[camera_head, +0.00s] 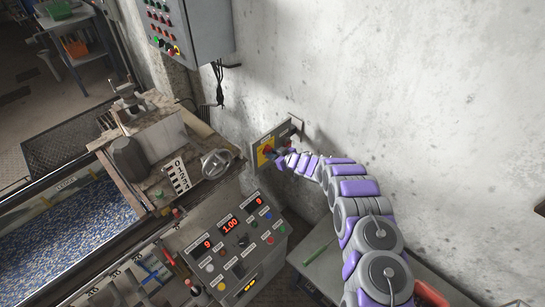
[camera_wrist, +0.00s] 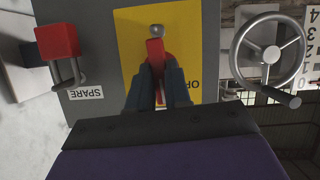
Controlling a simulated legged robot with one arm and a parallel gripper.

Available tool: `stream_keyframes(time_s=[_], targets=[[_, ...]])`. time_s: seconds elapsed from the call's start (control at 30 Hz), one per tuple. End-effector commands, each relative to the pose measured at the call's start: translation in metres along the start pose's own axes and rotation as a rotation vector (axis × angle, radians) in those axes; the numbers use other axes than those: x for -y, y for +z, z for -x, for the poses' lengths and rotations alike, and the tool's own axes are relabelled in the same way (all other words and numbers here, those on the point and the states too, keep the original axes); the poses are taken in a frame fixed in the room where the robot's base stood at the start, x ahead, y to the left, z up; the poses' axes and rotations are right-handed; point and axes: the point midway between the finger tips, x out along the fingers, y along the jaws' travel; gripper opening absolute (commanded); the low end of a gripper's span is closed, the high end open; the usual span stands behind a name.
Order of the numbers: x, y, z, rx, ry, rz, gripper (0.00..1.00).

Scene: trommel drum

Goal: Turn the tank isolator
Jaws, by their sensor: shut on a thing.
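The isolator panel is a grey plate (camera_wrist: 98,30) on the wall with a yellow plate (camera_wrist: 195,35) on it. A red handle (camera_wrist: 156,52) stands on the yellow plate, lined up toward a small grey stud at the top in the wrist view. My gripper (camera_wrist: 157,78) is shut on the red handle, one finger on each side. Part of the lettering on the yellow plate is hidden by a finger. In the head view my gripper (camera_head: 285,158) reaches the wall panel (camera_head: 264,146), where my wrist covers part of it.
A grey handwheel (camera_wrist: 268,52) is at the right. A control console (camera_head: 237,243) stands below the panel, and a grey cabinet (camera_head: 205,30) hangs above.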

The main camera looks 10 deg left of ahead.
Motion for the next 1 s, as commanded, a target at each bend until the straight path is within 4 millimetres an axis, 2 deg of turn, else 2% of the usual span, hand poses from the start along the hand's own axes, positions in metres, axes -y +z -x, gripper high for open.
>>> stream_keyframes(time_s=[0.03, 0.3, 0.77, 0.8, 0.87, 1.0], targets=[[0.0009, 0.0054, -0.0007, 0.006, -0.009, -0.02, 0.0], [0.0007, 0.0039, -0.0006, 0.004, -0.035, -0.085, 0.0], [0.0002, 0.003, -0.0002, 0.004, -0.038, -0.096, 0.0], [0.0002, 0.0031, -0.0002, 0.004, -0.038, -0.096, 0.22], [0.0001, 0.0026, 0.0, 0.003, -0.038, -0.095, 0.28], [0.0001, 0.0008, 0.0007, 0.001, -0.037, -0.093, 0.29]])
